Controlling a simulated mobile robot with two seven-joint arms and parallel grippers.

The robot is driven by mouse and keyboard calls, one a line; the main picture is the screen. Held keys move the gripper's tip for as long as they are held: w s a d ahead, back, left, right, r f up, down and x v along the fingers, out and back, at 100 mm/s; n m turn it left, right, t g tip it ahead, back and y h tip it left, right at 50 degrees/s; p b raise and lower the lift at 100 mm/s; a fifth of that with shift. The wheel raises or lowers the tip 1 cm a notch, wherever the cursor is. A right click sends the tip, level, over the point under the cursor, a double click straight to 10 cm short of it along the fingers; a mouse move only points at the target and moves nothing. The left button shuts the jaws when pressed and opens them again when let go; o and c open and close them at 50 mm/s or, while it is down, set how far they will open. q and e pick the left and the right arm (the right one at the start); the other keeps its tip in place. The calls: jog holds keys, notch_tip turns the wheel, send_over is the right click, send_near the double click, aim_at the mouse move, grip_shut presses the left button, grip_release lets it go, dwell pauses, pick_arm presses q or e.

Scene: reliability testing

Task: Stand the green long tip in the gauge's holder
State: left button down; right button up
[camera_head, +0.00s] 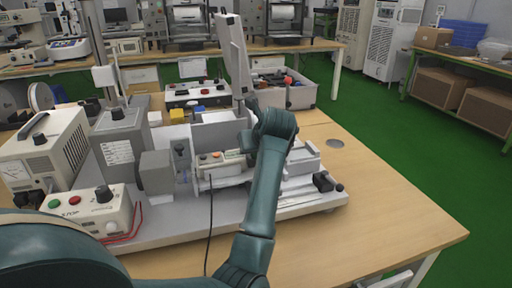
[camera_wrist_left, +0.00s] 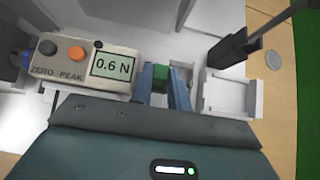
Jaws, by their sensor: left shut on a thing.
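The force gauge (camera_wrist_left: 85,65) has a screen reading 0.6 N and grey and orange buttons. It lies on its side on the test stand in the head view (camera_head: 222,168). My left gripper (camera_wrist_left: 166,84) is shut on a small green piece, the green tip (camera_wrist_left: 159,73), just right of the gauge's screen end. Only a short part of the tip shows between the fingers, so its length and tilt cannot be told. In the head view my left wrist hides the fingers and the tip. The gauge's holder cannot be made out clearly. My right gripper is not in view.
A white tray-like block (camera_wrist_left: 230,94) sits right of my fingers. The stand's tall grey plate (camera_head: 235,58) rises behind my wrist. A control box (camera_head: 88,212) and a power supply (camera_head: 42,150) stand at the left. The table's right front (camera_head: 390,225) is bare.

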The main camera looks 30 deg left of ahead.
pick_arm(q)
jog(key=c, duration=1.6)
grip_release()
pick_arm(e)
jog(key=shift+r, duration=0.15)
